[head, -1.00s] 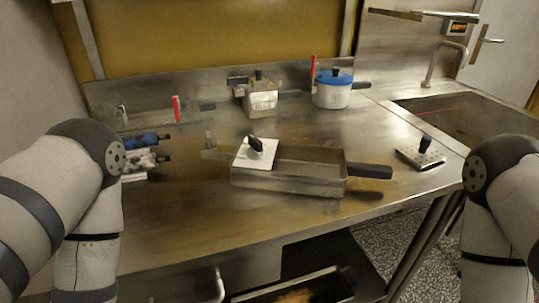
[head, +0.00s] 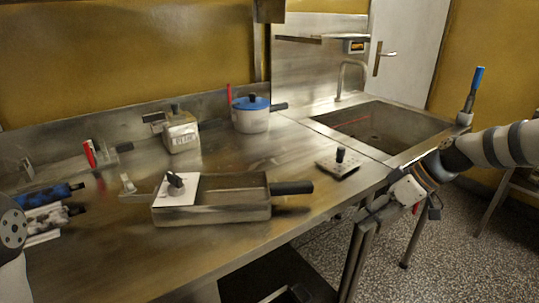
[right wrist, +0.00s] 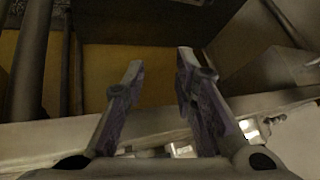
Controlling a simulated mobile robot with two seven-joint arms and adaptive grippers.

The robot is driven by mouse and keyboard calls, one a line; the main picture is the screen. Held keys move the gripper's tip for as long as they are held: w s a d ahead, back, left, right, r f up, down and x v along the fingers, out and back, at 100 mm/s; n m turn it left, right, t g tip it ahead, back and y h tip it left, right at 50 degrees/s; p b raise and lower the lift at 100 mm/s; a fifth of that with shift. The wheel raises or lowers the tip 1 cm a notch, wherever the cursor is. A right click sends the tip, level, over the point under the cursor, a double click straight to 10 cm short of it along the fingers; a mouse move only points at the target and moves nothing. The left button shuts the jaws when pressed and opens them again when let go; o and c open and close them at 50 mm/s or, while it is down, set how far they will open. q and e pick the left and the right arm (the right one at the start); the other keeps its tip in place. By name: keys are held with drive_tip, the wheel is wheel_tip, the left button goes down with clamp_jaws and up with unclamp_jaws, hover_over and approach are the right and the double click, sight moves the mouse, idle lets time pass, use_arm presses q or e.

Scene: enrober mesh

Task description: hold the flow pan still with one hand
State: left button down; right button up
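The flow pan, which I take to be the long rectangular metal pan (head: 250,209), sits on the steel table. Its black handle (head: 292,187) points right. A white plate with a black knob (head: 176,186) lies over its left end. My right gripper (head: 376,207) is beyond the table's right edge, right of the pan and apart from it. In the right wrist view its two fingers (right wrist: 160,66) stand apart with nothing between them. Only part of my left arm shows at the left edge; its gripper is out of view.
A perforated plate with a black knob (head: 338,165) lies near the table's right edge. A blue-lidded pot (head: 250,121) and a lidded metal container (head: 181,136) stand behind. Blue and white rollers (head: 45,198) lie left. A sink (head: 388,128) is at the back right.

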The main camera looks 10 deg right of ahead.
drive_tip(key=w+d+r+n, duration=0.1)
drive_tip(key=d+r+n, duration=0.25)
drive_tip(key=r, duration=0.35)
wheel_tip(320, 180, up, 12)
drive_tip(key=n+g+h, duration=0.3)
drive_tip(key=n+h, duration=0.3)
drive_tip(key=n, duration=1.8)
hover_over(270, 199)
drive_tip(key=f, duration=0.7)
drive_tip(key=w+f, duration=0.1)
drive_tip(key=f, duration=0.3)
drive_tip(key=shift+d+f, duration=0.1)
drive_tip(key=shift+c, duration=0.6)
clamp_jaws()
